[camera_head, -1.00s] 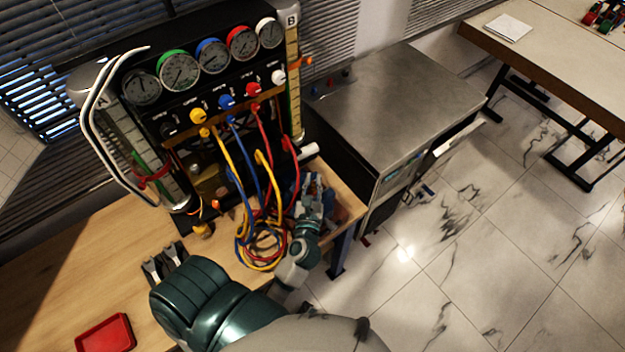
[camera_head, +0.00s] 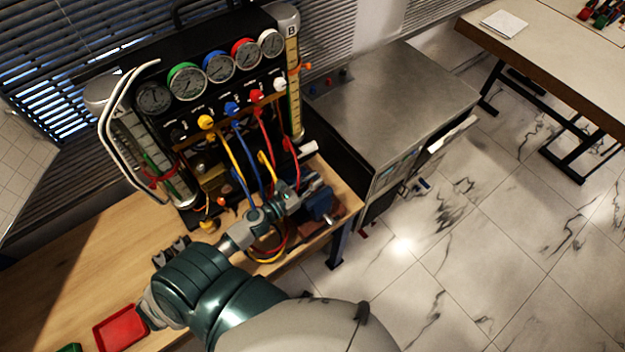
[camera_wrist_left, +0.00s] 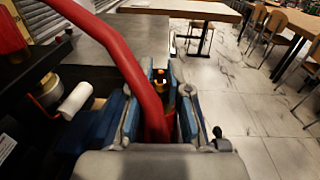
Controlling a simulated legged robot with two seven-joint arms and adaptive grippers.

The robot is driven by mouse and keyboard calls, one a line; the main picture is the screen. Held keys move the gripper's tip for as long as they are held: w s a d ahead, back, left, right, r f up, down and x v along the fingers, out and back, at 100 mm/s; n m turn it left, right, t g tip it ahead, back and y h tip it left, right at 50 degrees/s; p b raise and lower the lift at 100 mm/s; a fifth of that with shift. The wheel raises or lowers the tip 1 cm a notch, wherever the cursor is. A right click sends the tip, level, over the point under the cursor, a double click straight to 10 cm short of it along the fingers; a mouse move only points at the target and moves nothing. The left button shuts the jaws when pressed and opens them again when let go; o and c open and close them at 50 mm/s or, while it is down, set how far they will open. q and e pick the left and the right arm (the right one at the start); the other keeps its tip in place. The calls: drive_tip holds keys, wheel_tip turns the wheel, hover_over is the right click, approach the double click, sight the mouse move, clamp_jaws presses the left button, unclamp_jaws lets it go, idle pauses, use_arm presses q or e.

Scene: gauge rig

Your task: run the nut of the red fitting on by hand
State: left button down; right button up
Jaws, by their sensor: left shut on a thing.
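My left gripper (camera_head: 310,187) is low in front of the gauge panel (camera_head: 215,110), beside a blue vice-like block (camera_head: 321,204). In the left wrist view its two fingers stand close on either side of a red hose (camera_wrist_left: 118,52), and it is shut on that hose or its end. A small dark and brass piece with orange spots (camera_wrist_left: 160,77) shows between the fingertips; I cannot tell whether it is the fitting's nut. In the head view a red hose (camera_head: 262,122) hangs below the red knob (camera_head: 257,96). My right gripper is not in view.
Yellow (camera_head: 226,152) and blue hoses (camera_head: 246,165) hang close beside my left wrist. A red tray (camera_head: 121,329) and a grey two-pronged piece (camera_head: 172,250) are on the wooden bench (camera_head: 60,285). A steel-topped cabinet (camera_head: 395,95) stands right of the panel.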

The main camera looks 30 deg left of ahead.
use_arm(q)
drive_tip(key=shift+r+m+g+h, duration=0.1)
drive_tip(key=shift+m+g+h, duration=0.2)
drive_tip(key=shift+m+h, duration=0.35)
drive_tip(key=c, duration=1.1)
unclamp_jaws()
drive_tip(key=shift+s+a, duration=0.2)
drive_tip(key=shift+s, duration=0.05)
drive_tip(key=v, duration=1.1)
drive_tip(key=shift+s, duration=0.2)
drive_tip(key=shift+a, duration=0.1)
